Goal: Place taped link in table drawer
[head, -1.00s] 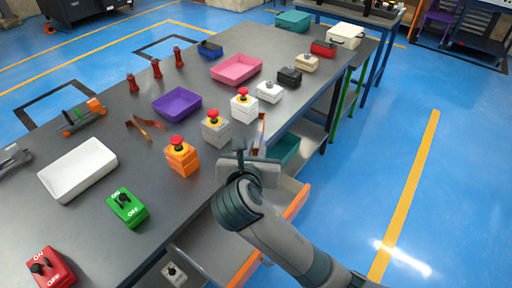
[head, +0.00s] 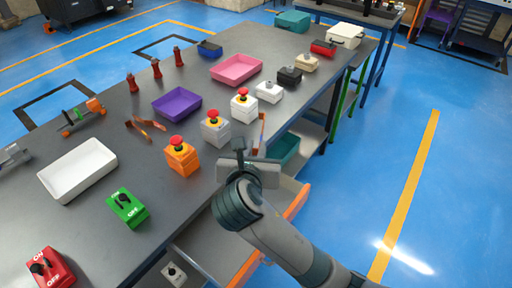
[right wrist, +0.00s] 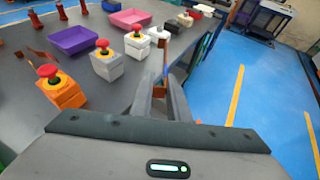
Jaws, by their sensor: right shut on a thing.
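My right gripper (head: 254,155) is shut on the taped link (head: 262,130), a thin copper-coloured strip standing nearly upright at the table's right edge. The table drawer (head: 296,203), with an orange front edge, is pulled out below the gripper, partly hidden by my right arm. My left gripper (head: 14,156) only partly shows at the left edge; its jaws cannot be made out.
Emergency-stop boxes, orange (head: 182,158), grey (head: 215,131) and white (head: 243,107), stand near the table edge. A purple tray (head: 177,103), pink tray (head: 236,70) and white tray (head: 78,170) lie on the table (head: 110,85). Bent copper pieces (head: 147,126) lie centrally. The blue floor at right is clear.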

